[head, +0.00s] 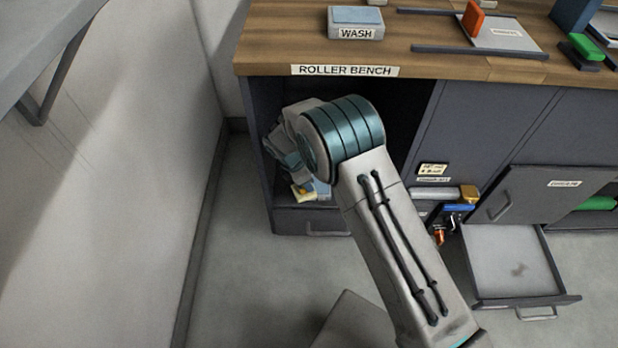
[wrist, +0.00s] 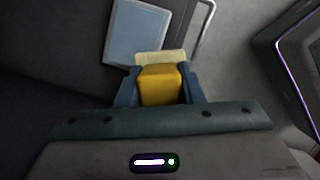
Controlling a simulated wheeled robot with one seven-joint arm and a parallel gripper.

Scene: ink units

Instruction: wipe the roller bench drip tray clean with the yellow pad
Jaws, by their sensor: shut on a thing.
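The yellow pad (wrist: 161,88) is between the two blue jaws of my gripper (wrist: 160,78) in the wrist view, with a paler edge at its far side. In the head view my gripper (head: 301,178) is low in the open bay under the roller bench (head: 262,74), mostly hidden by my own arm, and a little of the pad (head: 303,192) shows beneath it. A light blue panel (wrist: 136,34) lies just beyond the pad in the wrist view, beside a grey handle. I cannot tell whether this panel is the drip tray, nor whether the pad touches it.
A wash tub (head: 356,25) stands on the bench top. An open drawer (head: 505,262) with a dark smudge juts out at the right, under a cabinet door (head: 550,187). Bottles and small items (head: 448,205) are left of it. The floor (head: 245,270) at the left is clear.

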